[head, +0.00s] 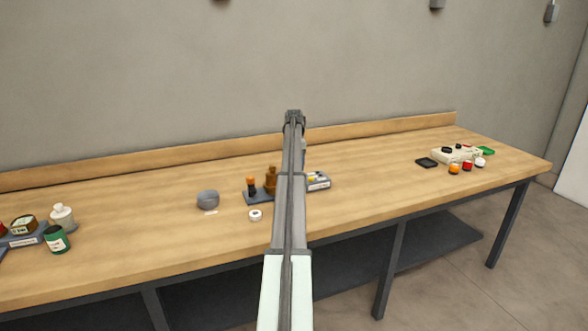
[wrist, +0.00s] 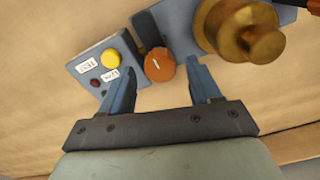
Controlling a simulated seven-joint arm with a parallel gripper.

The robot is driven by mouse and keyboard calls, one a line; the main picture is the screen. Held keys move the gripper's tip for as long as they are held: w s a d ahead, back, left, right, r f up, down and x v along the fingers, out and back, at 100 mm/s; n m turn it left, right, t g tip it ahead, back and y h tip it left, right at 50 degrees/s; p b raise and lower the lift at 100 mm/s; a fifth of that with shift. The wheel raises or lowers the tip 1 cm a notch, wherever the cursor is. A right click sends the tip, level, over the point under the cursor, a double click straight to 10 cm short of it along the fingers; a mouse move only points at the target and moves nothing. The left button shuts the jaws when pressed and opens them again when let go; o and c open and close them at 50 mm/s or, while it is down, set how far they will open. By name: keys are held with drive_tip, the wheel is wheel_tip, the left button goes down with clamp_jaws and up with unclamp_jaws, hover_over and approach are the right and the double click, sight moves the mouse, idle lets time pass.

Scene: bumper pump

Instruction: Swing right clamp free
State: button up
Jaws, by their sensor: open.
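The right clamp shows in the wrist view as a round orange cap (wrist: 157,66) with a short white mark, between a small labelled box and the brass pump body (wrist: 246,32). My gripper (wrist: 160,72) is open, its two blue-grey fingertips apart on either side of the cap. No contact is visible, and I cannot tell its height over the cap. In the head view my arm hides the gripper and the right clamp. The brass pump body (head: 271,179) shows just left of my arm. The other clamp (head: 251,186), orange-topped and dark, stands left of it.
The box (wrist: 103,67) has a yellow button, small red and green dots and a TEST label. A grey round bowl (head: 208,199) and a small white ring (head: 255,215) lie nearby on the wooden bench (head: 150,235). Bottles and other equipment stand at the bench's far ends.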

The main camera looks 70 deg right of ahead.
wheel_tip(320, 180, up, 12)
drive_tip(key=shift+r, duration=0.15)
idle(0.3)
idle(0.4)
